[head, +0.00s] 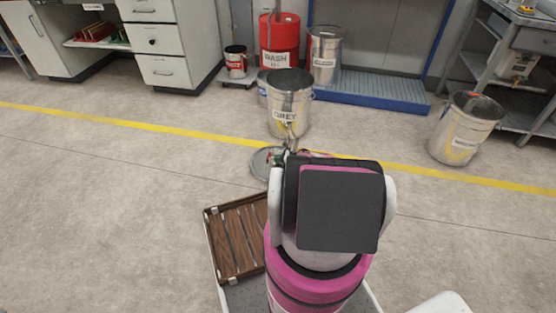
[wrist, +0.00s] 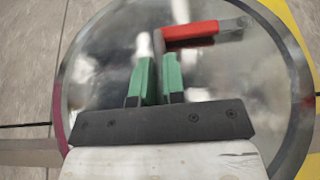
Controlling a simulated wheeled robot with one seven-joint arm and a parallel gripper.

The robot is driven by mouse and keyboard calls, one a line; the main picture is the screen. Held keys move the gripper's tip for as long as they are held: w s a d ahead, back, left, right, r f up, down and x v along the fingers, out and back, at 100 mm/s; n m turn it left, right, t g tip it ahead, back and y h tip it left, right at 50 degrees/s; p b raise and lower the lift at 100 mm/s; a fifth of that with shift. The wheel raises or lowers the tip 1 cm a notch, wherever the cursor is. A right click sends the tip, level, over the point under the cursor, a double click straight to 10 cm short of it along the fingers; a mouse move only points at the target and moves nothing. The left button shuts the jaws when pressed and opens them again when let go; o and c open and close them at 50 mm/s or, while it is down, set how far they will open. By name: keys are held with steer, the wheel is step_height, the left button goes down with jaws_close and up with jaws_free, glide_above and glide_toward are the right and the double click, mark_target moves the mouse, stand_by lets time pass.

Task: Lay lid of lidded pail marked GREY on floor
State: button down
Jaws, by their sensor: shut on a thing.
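The pail marked GREY (head: 290,118) stands upright on the floor with its top open, just beyond my gripper (head: 280,157). The round metal lid (head: 262,165) is low in front of the pail, partly hidden by my arm in the head view. In the wrist view the shiny lid (wrist: 105,75) fills most of the picture, with a red handle (wrist: 190,35) on it. The green fingers of my gripper (wrist: 158,68) are shut on the lid's handle. I cannot tell whether the lid touches the floor.
A slatted wooden tray (head: 236,240) is at the left of my arm. Another pail (head: 462,135) stands at right. A red drum (head: 280,40), a smaller can (head: 236,65) and a metal drum (head: 324,50) stand behind. Floor at left is clear, crossed by a yellow line (head: 150,129).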

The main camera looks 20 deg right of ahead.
steer(key=shift+f, duration=0.85)
steer(key=c, duration=1.1)
jaws_free()
steer(key=v, duration=1)
steer(key=shift+s+d+r, duration=0.2)
steer(key=shift+d, duration=0.1)
steer(key=s+a+r+n+g+h, duration=0.1)
steer(key=s+a+r+n+g, duration=0.2)
steer(key=a+r, duration=0.45)
steer(key=s+a+r+n+g+h, duration=0.1)
steer(key=s+a+r+n, duration=0.2)
steer(key=a+r+n, duration=0.35)
steer(key=s+a+r+n+g+h, duration=0.1)
steer(key=s+a+r+n+g, duration=0.2)
steer(key=a+r, duration=0.6)
steer(key=s+a+r+n+h, duration=0.2)
steer(key=s+a+r+n, duration=0.1)
steer(key=s+r, duration=0.3)
steer(key=s+a+r+n+h, duration=0.3)
steer(key=s+r+n, duration=0.2)
steer(key=r, duration=0.5)
steer(key=s+a+r+n+h, duration=0.3)
steer(key=s+r+n, duration=0.1)
steer(key=s+r, duration=0.3)
steer(key=shift+s+a+r+n+g, duration=0.15)
steer(key=shift+r+g, duration=0.05)
steer(key=shift+r, duration=0.15)
steer(key=shift+s+a+r+n+g, duration=0.1)
steer(key=shift+s+a+r+g, duration=0.1)
steer(key=shift+r, duration=0.2)
